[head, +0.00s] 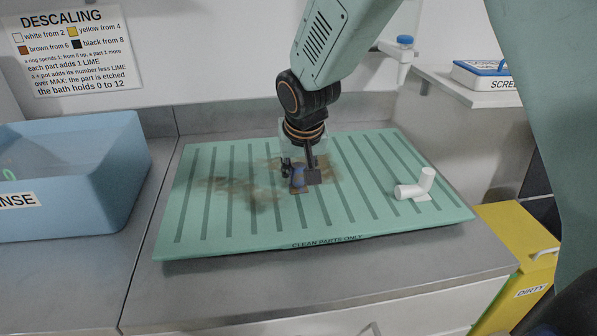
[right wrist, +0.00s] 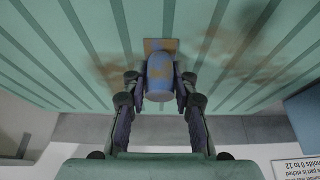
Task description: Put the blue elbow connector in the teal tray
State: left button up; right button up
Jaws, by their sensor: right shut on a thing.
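The blue elbow connector (head: 298,179) is between the fingers of my right gripper (head: 301,176), over the middle of the teal tray (head: 245,243), a flat striped board marked "CLEAN PARTS ONLY". In the right wrist view the connector (right wrist: 159,78) has brown patches, and both fingers of the gripper (right wrist: 160,90) press its sides. A flat brown square (right wrist: 160,46) shows at its far end. I cannot tell whether the connector touches the tray. Brown stains mark the tray around it. My left gripper is not in view.
A white elbow (head: 416,186) lies on the tray's right part. A blue rinse tub (head: 75,170) stands at the left. A yellow "DIRTY" bin (head: 520,250) is at the lower right. A descaling notice (head: 75,50) hangs on the wall. The tray's left part is free of parts.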

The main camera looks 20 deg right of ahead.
jog(key=shift+a, duration=0.25)
jog(key=shift+d+f, duration=0.1)
jog(key=o, duration=0.7)
jog(key=shift+s+d, duration=0.15)
jog(key=shift+d, duration=0.1)
jog(key=shift+o, duration=1.2)
jog(key=shift+w+a, duration=0.2)
jog(key=shift+a, duration=0.05)
jog(key=shift+s, duration=0.1)
